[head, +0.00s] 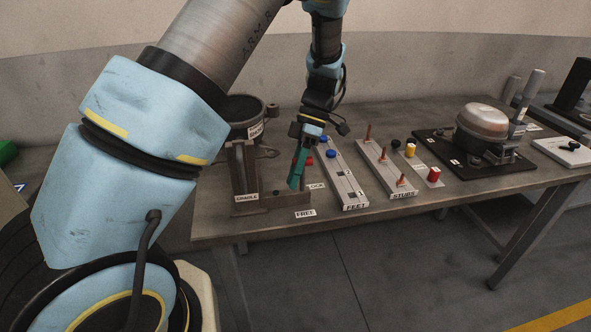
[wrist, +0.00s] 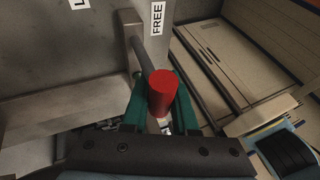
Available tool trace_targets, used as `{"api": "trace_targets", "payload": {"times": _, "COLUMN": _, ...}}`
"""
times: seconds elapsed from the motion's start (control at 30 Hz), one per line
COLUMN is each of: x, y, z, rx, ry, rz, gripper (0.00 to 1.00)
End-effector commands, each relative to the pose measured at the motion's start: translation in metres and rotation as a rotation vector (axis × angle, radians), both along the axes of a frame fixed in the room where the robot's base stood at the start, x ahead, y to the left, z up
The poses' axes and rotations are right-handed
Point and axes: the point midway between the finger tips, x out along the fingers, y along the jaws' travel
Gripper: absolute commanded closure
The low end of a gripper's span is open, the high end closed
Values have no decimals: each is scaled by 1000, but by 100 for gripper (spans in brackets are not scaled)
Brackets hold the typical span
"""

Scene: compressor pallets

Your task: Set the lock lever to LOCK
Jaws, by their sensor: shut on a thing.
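The lock lever's red knob (wrist: 162,88) sits between the green fingers of my gripper (wrist: 161,108) in the wrist view, and the gripper is shut on it. The lever's grey rod (wrist: 142,52) runs from the knob to a grey block. The FREE label (wrist: 157,17) is close beside the rod; part of another label (wrist: 79,4), starting with L, shows farther left.
The FEET tray (head: 350,190) and STUBS tray (head: 385,172) stand right of my gripper. A compressor (head: 482,122) rests on a black base farther right. The table's (head: 240,226) front edge is close to the cradle.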

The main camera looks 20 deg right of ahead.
Motion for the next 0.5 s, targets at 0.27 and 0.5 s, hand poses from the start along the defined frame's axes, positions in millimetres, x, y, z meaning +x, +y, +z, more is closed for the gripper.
{"api": "trace_targets", "payload": {"times": 0.27, "x": 16, "y": -3, "z": 2, "rx": 26, "ry": 231, "rz": 2, "gripper": 100}}
{"api": "trace_targets", "payload": {"times": 0.5, "x": 24, "y": -4, "z": 1, "rx": 24, "ry": 220, "rz": -2, "gripper": 100}}
